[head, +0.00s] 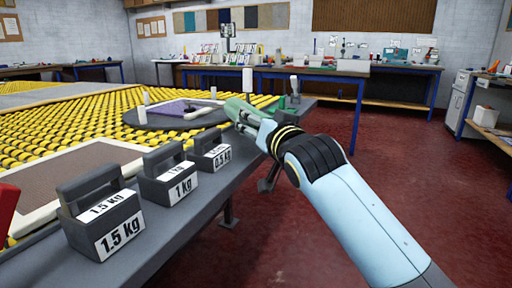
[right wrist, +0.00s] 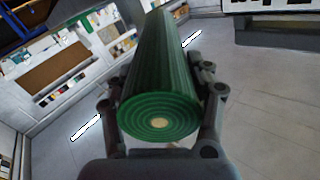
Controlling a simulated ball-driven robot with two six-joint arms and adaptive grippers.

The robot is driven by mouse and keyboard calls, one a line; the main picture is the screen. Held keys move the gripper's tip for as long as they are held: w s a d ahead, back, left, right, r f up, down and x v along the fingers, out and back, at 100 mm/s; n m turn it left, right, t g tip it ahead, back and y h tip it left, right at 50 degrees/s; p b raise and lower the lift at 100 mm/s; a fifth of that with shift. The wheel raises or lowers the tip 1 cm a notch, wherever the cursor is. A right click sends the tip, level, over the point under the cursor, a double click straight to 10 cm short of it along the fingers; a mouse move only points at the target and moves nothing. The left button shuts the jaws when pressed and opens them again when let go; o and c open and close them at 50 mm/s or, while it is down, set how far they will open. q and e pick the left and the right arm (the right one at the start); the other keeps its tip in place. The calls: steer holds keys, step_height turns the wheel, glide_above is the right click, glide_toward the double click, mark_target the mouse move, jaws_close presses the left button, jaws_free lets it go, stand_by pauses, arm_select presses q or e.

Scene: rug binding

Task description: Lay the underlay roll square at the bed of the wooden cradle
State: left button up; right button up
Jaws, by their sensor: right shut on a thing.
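The underlay roll (right wrist: 158,85) is green, with a spiral end and a pale core. In the right wrist view it points away from the camera between the two fingers. In the head view the green roll (head: 238,107) shows foreshortened at the tip of my right arm. My right gripper (head: 244,122) is shut on the roll and holds it near the far end of the grey bench edge. In the head view I cannot tell whether the roll is clear of the bench. I cannot make out the wooden cradle in either view. My left gripper is not in view.
Dark weights marked 1.5 kg (head: 106,222), 1 kg (head: 170,182) and 0.5 kg (head: 211,155) stand along the grey bench (head: 190,230). Yellow rollers (head: 65,118) and a round dark plate (head: 165,118) lie left of my arm. Red floor (head: 400,160) is open at right.

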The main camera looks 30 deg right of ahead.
step_height(320, 180, down, 4)
steer(key=shift+w+a+f+b, duration=0.1)
steer(key=shift+f+b, duration=0.1)
steer(key=shift+b, duration=0.75)
steer(key=shift+r, duration=0.15)
steer(key=o, duration=1.1)
steer(key=shift+o, duration=0.2)
